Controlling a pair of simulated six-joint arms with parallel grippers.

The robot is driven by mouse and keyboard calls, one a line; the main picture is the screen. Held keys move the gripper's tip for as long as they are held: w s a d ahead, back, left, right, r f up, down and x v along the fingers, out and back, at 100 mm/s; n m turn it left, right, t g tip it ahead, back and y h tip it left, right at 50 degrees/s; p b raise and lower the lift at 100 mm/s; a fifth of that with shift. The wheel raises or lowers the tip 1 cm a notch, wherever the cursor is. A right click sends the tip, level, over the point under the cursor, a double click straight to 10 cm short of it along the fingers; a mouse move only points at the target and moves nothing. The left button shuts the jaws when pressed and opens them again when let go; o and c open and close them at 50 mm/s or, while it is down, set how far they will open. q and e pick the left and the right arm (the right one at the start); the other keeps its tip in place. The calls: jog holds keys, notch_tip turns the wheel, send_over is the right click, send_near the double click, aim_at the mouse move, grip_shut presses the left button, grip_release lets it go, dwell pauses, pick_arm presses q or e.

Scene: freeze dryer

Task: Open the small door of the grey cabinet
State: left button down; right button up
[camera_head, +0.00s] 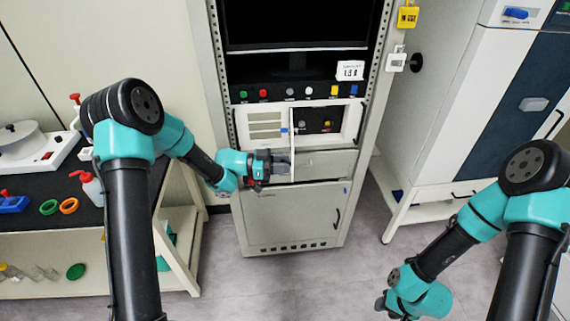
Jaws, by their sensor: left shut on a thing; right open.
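The grey cabinet (296,215) stands upright in the middle. Its small door (293,143) is a thin white panel, seen nearly edge-on and swung outward from the white front panel. My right gripper (381,304) is low at the bottom, right of centre, open and apart from the cabinet.
A row of coloured buttons (290,92) lies above the small door, and a larger closed lower door (290,217) below. A bench (60,178) with bottles and rings stands at left. A large white and dark-blue machine (470,110) stands at right. The floor in front is clear.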

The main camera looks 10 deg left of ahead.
pick_arm(q)
jog(key=c, duration=0.8)
grip_release()
jog(key=shift+a, duration=0.1)
jog(key=v, duration=1.7)
jog(key=shift+a, duration=0.1)
